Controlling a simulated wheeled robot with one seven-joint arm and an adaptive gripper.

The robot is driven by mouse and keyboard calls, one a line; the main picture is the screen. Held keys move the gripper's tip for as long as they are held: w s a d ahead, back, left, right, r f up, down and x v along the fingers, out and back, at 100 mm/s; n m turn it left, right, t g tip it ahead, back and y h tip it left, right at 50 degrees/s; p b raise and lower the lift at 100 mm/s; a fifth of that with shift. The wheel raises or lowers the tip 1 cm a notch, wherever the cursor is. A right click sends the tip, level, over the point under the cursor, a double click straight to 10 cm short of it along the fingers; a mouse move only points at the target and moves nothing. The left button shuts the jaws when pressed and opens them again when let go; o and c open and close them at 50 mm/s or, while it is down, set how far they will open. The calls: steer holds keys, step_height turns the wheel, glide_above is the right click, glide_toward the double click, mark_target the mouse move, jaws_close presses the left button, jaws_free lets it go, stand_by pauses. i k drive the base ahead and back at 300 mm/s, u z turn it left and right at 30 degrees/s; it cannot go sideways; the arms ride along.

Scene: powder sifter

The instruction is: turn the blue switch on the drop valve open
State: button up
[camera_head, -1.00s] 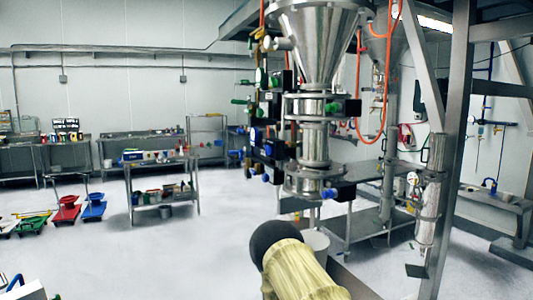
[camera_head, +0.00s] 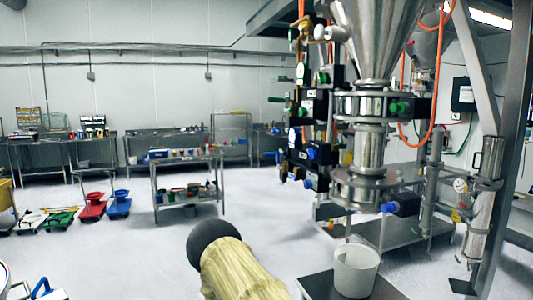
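A steel hopper (camera_head: 375,40) tapers into a vertical column of valves on the right side of the view. The lower valve (camera_head: 352,192) has a black box (camera_head: 407,204) on its right with a blue switch (camera_head: 388,207). The switch's exact angle is too small to tell. More black boxes with blue switches (camera_head: 311,153) sit left of the column. The upper valve (camera_head: 358,105) carries a green switch (camera_head: 395,108). My gripper is not visible. A rounded beige part with a black end (camera_head: 225,262) rises at the bottom centre, apart from the valves in the picture.
A white bucket (camera_head: 356,271) stands below the column on a dark metal surface (camera_head: 318,286). A steel table (camera_head: 428,230) is behind the column. A shelf cart (camera_head: 157,196) and coloured floor carts (camera_head: 93,210) stand left. Open floor (camera_head: 130,255) lies between.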

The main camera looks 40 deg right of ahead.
mark_target(312, 153)
steer(key=z, duration=0.15)
steer(key=i, duration=0.9)
steer(key=z, duration=0.5)
